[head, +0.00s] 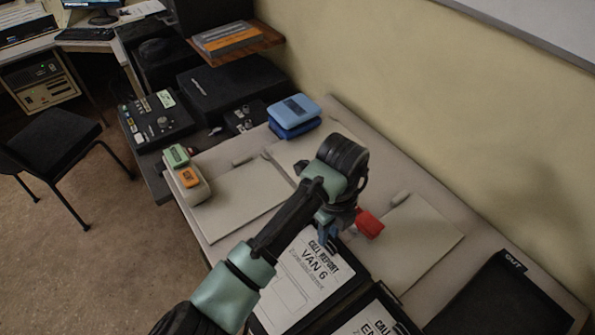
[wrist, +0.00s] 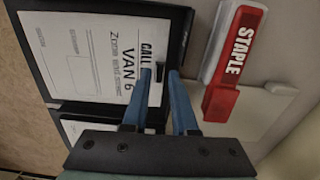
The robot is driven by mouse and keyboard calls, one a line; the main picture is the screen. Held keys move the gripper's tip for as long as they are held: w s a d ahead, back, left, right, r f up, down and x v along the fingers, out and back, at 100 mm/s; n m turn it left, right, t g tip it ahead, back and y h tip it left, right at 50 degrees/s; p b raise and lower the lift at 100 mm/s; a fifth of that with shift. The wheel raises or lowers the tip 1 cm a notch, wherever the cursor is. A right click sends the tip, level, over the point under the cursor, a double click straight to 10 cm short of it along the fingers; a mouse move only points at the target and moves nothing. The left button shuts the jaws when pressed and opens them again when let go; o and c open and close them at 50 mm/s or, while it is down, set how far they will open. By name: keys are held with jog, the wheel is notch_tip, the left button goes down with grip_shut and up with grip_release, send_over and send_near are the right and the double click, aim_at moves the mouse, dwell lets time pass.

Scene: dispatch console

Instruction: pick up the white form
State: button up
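A white form headed "CALL REPORT VAN 6" (head: 300,284) lies in a black holder at the front of the desk. In the wrist view this form (wrist: 95,50) fills the upper left, inside its black border. A second white form (head: 372,320) in a black holder lies beside it, cut off by the frame edge; part of it shows in the wrist view (wrist: 78,130). My gripper (head: 328,236) is over the heading edge of the VAN 6 form. In the wrist view its two blue fingers (wrist: 161,72) are apart, with a small black piece, perhaps a clip, seen between them. Contact cannot be told.
A red and white stapler marked STAPLE (wrist: 236,62) lies close beside the fingers; its red part shows in the head view (head: 369,223). A black OUT tray (head: 505,298) is at the right. A blue box (head: 295,110) and blank sheets (head: 235,200) lie farther back.

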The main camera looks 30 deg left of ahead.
jog(key=shift+f, duration=1.6)
jog(key=shift+c, duration=0.3)
grip_shut()
jog(key=shift+r, duration=0.1)
